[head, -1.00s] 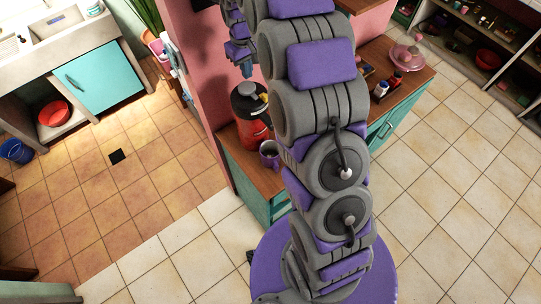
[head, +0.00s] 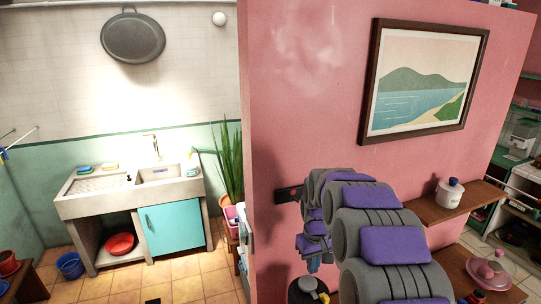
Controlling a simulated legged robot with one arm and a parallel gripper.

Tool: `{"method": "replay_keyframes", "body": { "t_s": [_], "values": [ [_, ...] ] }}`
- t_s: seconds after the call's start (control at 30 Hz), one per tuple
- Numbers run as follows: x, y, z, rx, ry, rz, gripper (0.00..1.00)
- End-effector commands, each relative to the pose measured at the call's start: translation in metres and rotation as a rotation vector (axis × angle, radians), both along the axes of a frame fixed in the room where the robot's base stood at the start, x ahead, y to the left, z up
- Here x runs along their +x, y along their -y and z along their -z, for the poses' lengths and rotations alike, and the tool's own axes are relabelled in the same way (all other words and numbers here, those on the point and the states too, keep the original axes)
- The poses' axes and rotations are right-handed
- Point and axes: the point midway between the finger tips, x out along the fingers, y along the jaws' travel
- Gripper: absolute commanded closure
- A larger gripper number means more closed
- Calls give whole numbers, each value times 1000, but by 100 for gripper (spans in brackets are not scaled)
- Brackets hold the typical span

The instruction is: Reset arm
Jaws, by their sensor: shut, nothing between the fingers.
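My grey and purple arm rises from the bottom right and folds forward toward the pink wall. My gripper (head: 313,264) is small and far off at the end of the arm, pointing down, partly hidden by my arm links. It is shut and holds nothing.
A pink wall (head: 310,110) with a framed picture (head: 422,80) stands close behind my arm. A wooden shelf (head: 445,208) with a white jar (head: 450,193) is to the right. A sink (head: 160,178) and a plant (head: 228,165) are at the left.

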Motion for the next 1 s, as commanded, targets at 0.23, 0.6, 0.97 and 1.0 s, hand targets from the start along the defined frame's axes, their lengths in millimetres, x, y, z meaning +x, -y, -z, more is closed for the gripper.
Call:
{"method": "replay_keyframes", "body": {
  "t_s": [0.23, 0.6, 0.97, 1.0],
  "values": [
    [-75, -3, 1, 5, -28, 46, 100],
    [-200, -3, 18, -3, -75, 132, 100],
    [-327, 0, 67, -19, -123, 233, 100],
    [-339, 0, 72, -20, -126, 243, 100]
  ]
}}
